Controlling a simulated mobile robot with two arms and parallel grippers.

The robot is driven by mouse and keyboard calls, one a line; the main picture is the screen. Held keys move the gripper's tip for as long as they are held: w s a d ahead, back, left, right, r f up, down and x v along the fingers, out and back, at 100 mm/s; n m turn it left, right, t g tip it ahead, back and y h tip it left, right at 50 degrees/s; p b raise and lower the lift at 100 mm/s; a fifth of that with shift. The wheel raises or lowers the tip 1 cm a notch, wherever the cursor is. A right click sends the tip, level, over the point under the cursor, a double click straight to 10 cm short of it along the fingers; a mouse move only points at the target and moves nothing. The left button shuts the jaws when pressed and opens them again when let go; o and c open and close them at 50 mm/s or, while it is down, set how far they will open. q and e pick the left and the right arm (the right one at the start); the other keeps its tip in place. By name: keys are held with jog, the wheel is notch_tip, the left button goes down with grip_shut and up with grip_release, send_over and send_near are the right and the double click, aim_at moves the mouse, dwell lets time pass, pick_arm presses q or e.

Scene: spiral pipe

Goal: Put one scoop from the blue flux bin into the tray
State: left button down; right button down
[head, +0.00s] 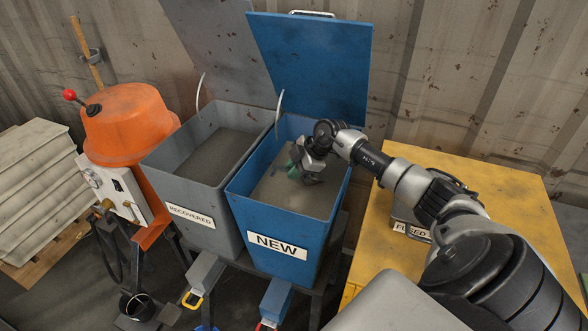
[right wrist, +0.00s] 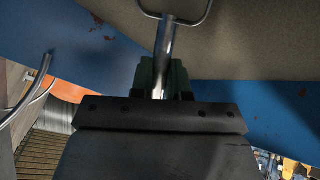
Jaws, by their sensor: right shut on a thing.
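The blue flux bin (head: 290,253), labelled NEW, stands open with its blue lid (head: 315,65) raised; grey-brown granular flux (head: 290,200) lies inside. My right gripper (head: 298,165) is over the inside of this bin, above the flux. In the right wrist view its green-padded fingers (right wrist: 162,76) are shut on the metal handle of a scoop (right wrist: 165,45). The scoop's far end runs out of the top of that view, so its load cannot be told. A metal tray (head: 405,213) with a partly hidden label sits on the yellow table, largely behind my right arm. My left gripper is not in view.
A grey bin (head: 205,237) labelled RECOVERED, also open, stands directly left of the blue bin. An orange machine (head: 130,120) and stacked pale sacks (head: 38,190) are farther left. The yellow table (head: 510,185) is right of the blue bin. A corrugated wall (head: 470,70) closes the back.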

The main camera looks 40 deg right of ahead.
jog(key=shift+r, duration=0.1)
dwell(0.5)
jog(key=r+p, duration=0.2)
jog(key=p, duration=0.1)
jog(key=shift+a+h, duration=0.2)
jog(key=shift+h, duration=0.2)
jog(key=shift+a+r+p, duration=0.1)
jog(key=shift+r+p, duration=0.1)
jog(key=shift+p, duration=0.35)
jog(key=w+a+r+p, duration=0.1)
jog(key=a+r+p, duration=0.1)
jog(key=r+p, duration=0.4)
jog(key=a+r+p, duration=0.3)
jog(key=r+p, duration=0.4)
jog(key=p, duration=0.1)
jog(key=shift+w+a+r+p, duration=0.25)
jog(key=shift+w+p, duration=0.05)
jog(key=shift+w, duration=0.1)
